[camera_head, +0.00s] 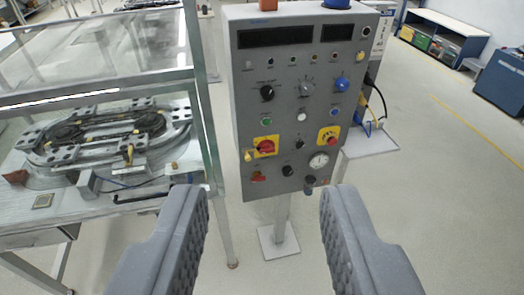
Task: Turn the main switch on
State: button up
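A grey control panel (280,88) stands upright on a post ahead of me, in the upper middle of the view. On its lower left is a red rotary switch on a yellow plate (265,147), with a brass-coloured piece at its left side. Another red knob on a yellow plate (328,136) is at the lower right. A smaller red knob (258,177) sits below the left one. My gripper (262,208) is open and empty. Its two grey ribbed fingers are wide apart in the foreground, in front of and below the panel.
A glass-walled table with a ring track (95,140) is close on the left, its metal frame upright beside the panel. The panel's post stands on a white foot plate (278,241). A small shelf (370,140) is behind right. The floor at right is clear.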

aim_at(265, 146)
jog(key=i, duration=0.95)
jog(key=z, duration=0.05)
